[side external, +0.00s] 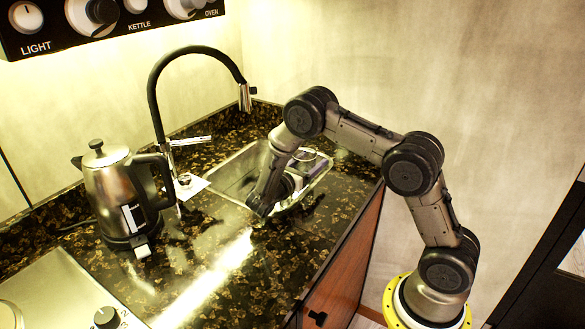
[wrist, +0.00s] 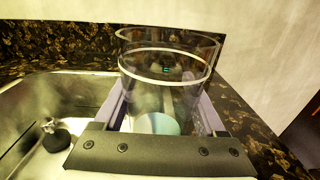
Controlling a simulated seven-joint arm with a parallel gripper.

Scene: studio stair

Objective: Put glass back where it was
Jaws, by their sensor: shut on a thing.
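A clear glass (wrist: 166,75) with a pale ring around its upper part stands upright between the fingers of my gripper (wrist: 165,110) in the wrist view. The fingers are shut on it from both sides. In the side external view the glass (side external: 307,160) shows only partly behind my wrist, and my gripper (side external: 309,166) is over the right part of the sink. I cannot tell whether the glass touches a surface below.
The steel sink (side external: 228,170) is set into a dark speckled counter (side external: 230,245). A black faucet (side external: 155,95) arches beside it. A steel kettle (side external: 115,195) stands at the left. A dark stopper-like object (wrist: 56,137) lies in the sink. The front counter is mostly clear.

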